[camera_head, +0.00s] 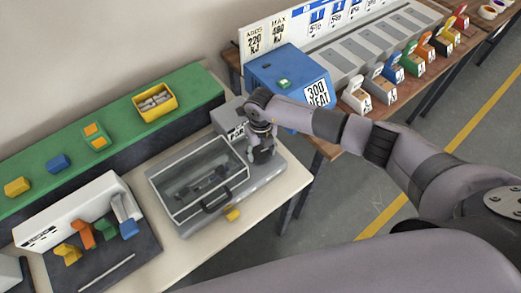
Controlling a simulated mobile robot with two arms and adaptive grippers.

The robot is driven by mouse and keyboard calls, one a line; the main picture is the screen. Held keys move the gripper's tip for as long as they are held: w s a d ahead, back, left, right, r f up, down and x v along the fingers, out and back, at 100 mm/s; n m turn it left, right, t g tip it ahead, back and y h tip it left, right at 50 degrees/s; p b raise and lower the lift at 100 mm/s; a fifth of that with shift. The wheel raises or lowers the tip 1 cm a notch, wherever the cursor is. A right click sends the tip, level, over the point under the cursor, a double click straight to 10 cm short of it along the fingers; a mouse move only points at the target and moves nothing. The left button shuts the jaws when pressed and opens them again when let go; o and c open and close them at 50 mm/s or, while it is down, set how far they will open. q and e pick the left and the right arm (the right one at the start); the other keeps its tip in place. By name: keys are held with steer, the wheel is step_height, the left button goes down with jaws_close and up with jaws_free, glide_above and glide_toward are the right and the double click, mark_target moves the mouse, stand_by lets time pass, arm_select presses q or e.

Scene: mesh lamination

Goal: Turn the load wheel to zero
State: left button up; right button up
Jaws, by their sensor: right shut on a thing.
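A grey machine (264,181) with a clear-lidded chamber (197,180) and a dark front handle stands on the pale table. A grey block with a white printed label (236,132) is at its back right. My right gripper (261,156) reaches down onto the right end of the machine, beside the chamber. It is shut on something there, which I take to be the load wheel. The fingers hide the wheel, so its setting cannot be read. My left gripper is not in view.
A blue box labelled 300 (290,83) stands close behind my right wrist. A small yellow piece (233,214) is at the machine's front edge. A green shelf (110,158) holds a yellow bin (171,106). A dark tray with coloured pieces (100,265) lies left.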

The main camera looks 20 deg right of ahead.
steer(key=shift+f+n+b, duration=0.15)
steer(key=shift+n+b, duration=0.45)
steer(key=shift+b, duration=0.25)
steer(key=n+b, duration=0.7)
steer(key=b, duration=0.2)
steer(key=shift+f+n, duration=0.2)
steer(key=shift+n, duration=0.2)
steer(key=n+b, duration=0.8)
steer(key=b, duration=0.2)
steer(key=shift+r+n+b, duration=0.1)
steer(key=shift+n+b, duration=0.2)
steer(key=shift+b, duration=0.1)
steer(key=shift+r+n+b, duration=0.15)
steer(key=shift+n+b, duration=0.8)
steer(key=shift+n, duration=0.05)
steer(key=shift+r, duration=0.1)
